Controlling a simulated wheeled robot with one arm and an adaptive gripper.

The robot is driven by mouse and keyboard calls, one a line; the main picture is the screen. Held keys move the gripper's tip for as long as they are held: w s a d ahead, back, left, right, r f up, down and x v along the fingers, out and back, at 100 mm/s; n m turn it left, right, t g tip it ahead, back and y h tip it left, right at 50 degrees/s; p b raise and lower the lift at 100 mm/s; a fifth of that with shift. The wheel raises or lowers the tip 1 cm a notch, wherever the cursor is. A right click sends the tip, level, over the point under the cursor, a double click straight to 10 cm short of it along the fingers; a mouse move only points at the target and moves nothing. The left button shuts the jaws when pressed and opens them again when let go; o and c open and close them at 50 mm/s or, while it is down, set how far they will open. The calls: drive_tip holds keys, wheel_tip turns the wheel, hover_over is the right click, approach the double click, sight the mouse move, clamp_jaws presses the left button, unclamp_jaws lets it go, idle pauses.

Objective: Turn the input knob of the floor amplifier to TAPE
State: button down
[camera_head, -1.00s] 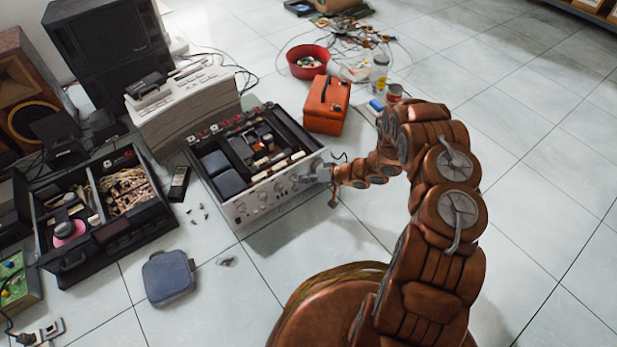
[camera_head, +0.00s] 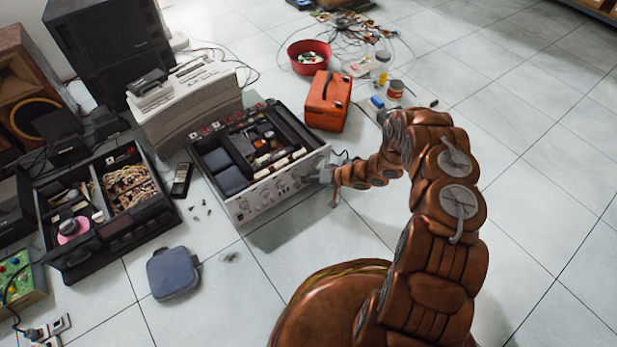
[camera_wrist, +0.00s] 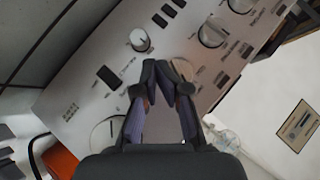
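The floor amplifier (camera_head: 270,197) has an open top and a silver front panel with knobs. My gripper (camera_head: 322,176) is at the right end of this panel. In the wrist view, my gripper (camera_wrist: 166,70) has its two dark fingers drawn together at the tips, close to the panel (camera_wrist: 85,85). A round, tan-lit knob (camera_wrist: 184,70) shows partly behind the right fingertip; I cannot tell whether any of it is between the fingers. Other knobs show above left (camera_wrist: 140,40) and above right (camera_wrist: 213,33). The panel lettering is too small to read, so the input knob's setting is unclear.
An orange case (camera_head: 327,103) stands just behind the amplifier's right end. A black open box (camera_head: 105,215) and a beige machine (camera_head: 187,105) are left and behind. A blue-grey pouch (camera_head: 172,273) lies in front. The floor at the right is clear.

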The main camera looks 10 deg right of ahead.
drive_tip(key=shift+f, duration=0.2)
idle(0.8)
drive_tip(key=shift+r, duration=0.1)
drive_tip(key=shift+s+a+r, duration=0.15)
drive_tip(key=shift+r, duration=0.6)
drive_tip(key=v, duration=1.2)
drive_tip(key=shift+d+f, duration=0.2)
